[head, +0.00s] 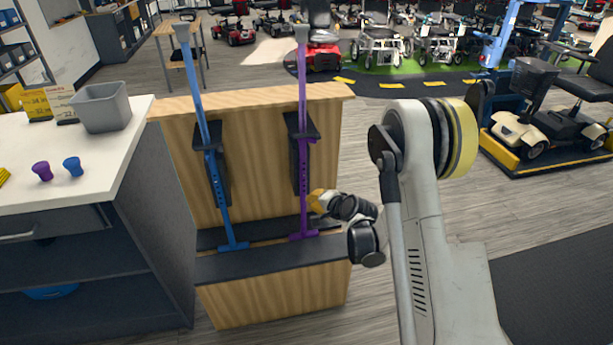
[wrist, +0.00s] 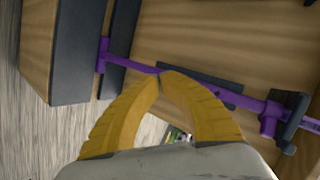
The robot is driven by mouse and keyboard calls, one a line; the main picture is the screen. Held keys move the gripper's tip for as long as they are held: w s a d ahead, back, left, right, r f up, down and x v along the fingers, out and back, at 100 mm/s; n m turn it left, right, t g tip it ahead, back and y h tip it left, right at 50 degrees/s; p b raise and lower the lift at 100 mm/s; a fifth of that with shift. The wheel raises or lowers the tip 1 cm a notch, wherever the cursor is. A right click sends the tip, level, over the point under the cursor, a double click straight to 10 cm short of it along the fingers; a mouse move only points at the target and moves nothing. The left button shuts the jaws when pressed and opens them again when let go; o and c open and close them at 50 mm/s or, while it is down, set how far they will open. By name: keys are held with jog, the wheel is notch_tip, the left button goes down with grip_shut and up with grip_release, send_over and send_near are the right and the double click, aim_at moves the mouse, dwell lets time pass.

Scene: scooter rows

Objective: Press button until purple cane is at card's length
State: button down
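The purple cane (head: 303,90) stands upright in the right bracket of a wooden stand. A row of small holes shows on its lower shaft. It lies across the wrist view (wrist: 270,118), with its foot at the left. My gripper (head: 318,200) is beside the cane's lower shaft. In the wrist view its yellow fingertips (wrist: 161,74) meet at the shaft; whether they touch it I cannot tell. No button can be made out, and the fingertips cover part of the shaft.
A blue cane (head: 195,85) stands in the left bracket. The wooden stand (head: 265,110) is beside the counter (head: 110,150), which holds a grey bin (head: 102,107), a purple knob (head: 42,171) and a blue knob (head: 72,166).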

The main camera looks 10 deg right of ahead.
dwell(0.3)
send_near(301, 180)
jog(key=shift+s+f+x, duration=0.15)
jog(key=shift+x, duration=0.75)
jog(key=shift+s+f+x, duration=0.1)
jog(key=shift+f+x, duration=0.1)
jog(key=shift+x, duration=0.7)
jog(key=shift+s+f+x, duration=0.15)
jog(key=shift+x, duration=0.75)
jog(key=shift+w+a, duration=0.1)
jog(key=shift+w, duration=0.3)
jog(key=shift+w, duration=0.65)
jog(key=shift+s, duration=0.15)
dwell(0.4)
jog(key=shift+s, duration=0.9)
jog(key=shift+s, duration=2.5)
